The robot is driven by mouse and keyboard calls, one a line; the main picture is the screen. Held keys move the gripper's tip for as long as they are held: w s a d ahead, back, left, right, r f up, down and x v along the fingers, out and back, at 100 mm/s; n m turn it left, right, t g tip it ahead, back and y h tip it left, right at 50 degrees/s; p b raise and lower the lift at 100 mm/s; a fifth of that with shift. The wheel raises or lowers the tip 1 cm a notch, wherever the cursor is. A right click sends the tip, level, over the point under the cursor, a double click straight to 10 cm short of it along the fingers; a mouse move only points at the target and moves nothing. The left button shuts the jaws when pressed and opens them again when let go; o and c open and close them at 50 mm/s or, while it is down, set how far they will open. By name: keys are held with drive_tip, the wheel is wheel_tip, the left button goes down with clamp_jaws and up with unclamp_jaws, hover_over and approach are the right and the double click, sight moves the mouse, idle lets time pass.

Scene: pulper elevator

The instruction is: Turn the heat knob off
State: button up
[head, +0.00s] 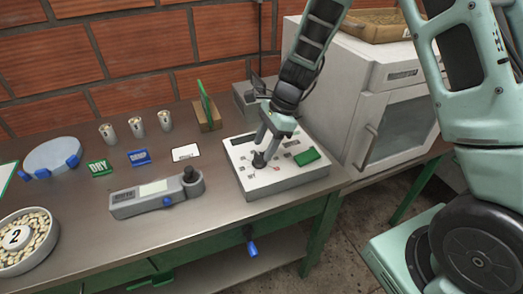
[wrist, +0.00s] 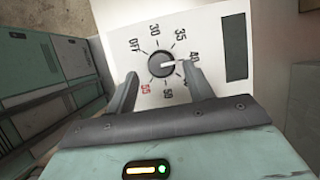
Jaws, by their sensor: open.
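The heat knob (wrist: 161,64) is a round dark dial on a white panel (wrist: 208,25). Its pale pointer faces right, near the 40 mark and the partly hidden mark after it. OFF is printed at the dial's upper left, and a red 55 at its lower left. In the head view the knob (head: 259,160) sits on the white control box (head: 285,184), partly behind my fingers. My gripper (head: 265,147) is open over it. In the wrist view my gripper (wrist: 158,71) has one finger on each side of the knob, with visible gaps; I cannot tell its exact height.
A green block (head: 307,157) is on the box's right side. A grey handheld meter (head: 155,196) lies to its left. A white oven-like cabinet (head: 378,98) stands right of the bench. Metal cups (head: 137,127) and a bowl of beans (head: 28,245) are farther left.

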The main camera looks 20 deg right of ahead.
sight(260, 159)
drive_tip(key=shift+x, duration=1.4)
drive_tip(key=c, duration=1)
